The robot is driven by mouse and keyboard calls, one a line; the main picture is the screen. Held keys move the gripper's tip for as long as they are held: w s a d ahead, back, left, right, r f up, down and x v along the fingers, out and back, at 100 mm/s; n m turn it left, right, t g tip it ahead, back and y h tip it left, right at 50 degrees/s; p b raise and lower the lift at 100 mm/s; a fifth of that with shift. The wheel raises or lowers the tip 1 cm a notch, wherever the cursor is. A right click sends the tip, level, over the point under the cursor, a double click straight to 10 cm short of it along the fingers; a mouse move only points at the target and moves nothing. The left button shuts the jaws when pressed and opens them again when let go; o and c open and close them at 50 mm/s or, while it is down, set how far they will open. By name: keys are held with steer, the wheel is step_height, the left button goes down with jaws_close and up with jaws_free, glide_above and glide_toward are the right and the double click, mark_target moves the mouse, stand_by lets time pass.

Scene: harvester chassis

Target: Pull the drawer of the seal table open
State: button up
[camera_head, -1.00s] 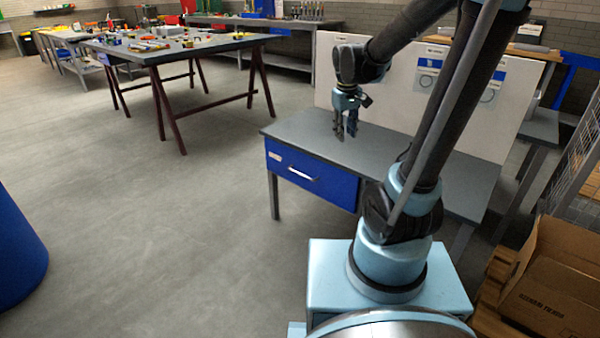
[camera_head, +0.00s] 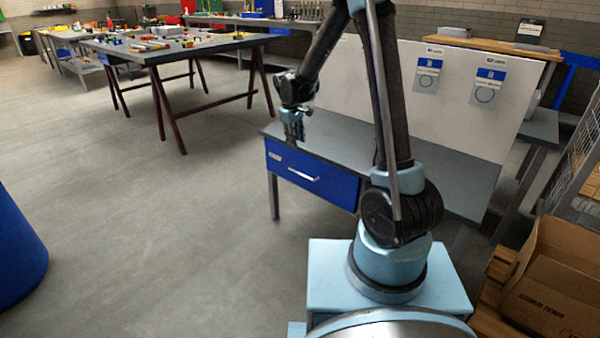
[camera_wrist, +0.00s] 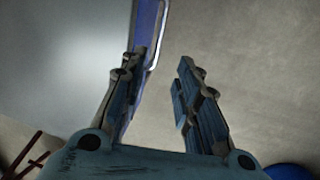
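The seal table (camera_head: 345,142) is a grey-topped table in the middle of the head view. Its blue drawer (camera_head: 335,186) is at the left of its front, and the front looks flush with the frame. The drawer has a pale bar handle (camera_head: 303,176). My gripper (camera_head: 295,138) points down above the tabletop's front edge, up and left of the handle in the picture. In the wrist view my gripper (camera_wrist: 164,62) has its fingers apart with nothing between them. The blue drawer front (camera_wrist: 147,25) and the handle (camera_wrist: 162,38) show beyond the fingertips, partly hidden by the left finger.
A white board (camera_head: 445,115) with two posters stands at the table's back. A long workbench (camera_head: 200,46) with tools is at the back left. A cardboard box (camera_head: 550,285) is at lower right, a blue round object (camera_head: 15,250) at far left. The floor before the drawer is clear.

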steer(key=f, duration=0.1)
glide_toward(300, 169)
steer(key=s+f, duration=0.1)
steer(key=f, duration=0.1)
steer(key=s+f, duration=0.1)
steer(key=f, duration=0.1)
steer(key=s+d+f, duration=0.1)
steer(key=f, duration=0.1)
steer(key=shift+s+f, duration=0.3)
steer(key=shift+s, duration=0.05)
stand_by(0.3)
jaws_close()
steer(key=shift+d, duration=0.25)
steer(key=shift+a, duration=0.15)
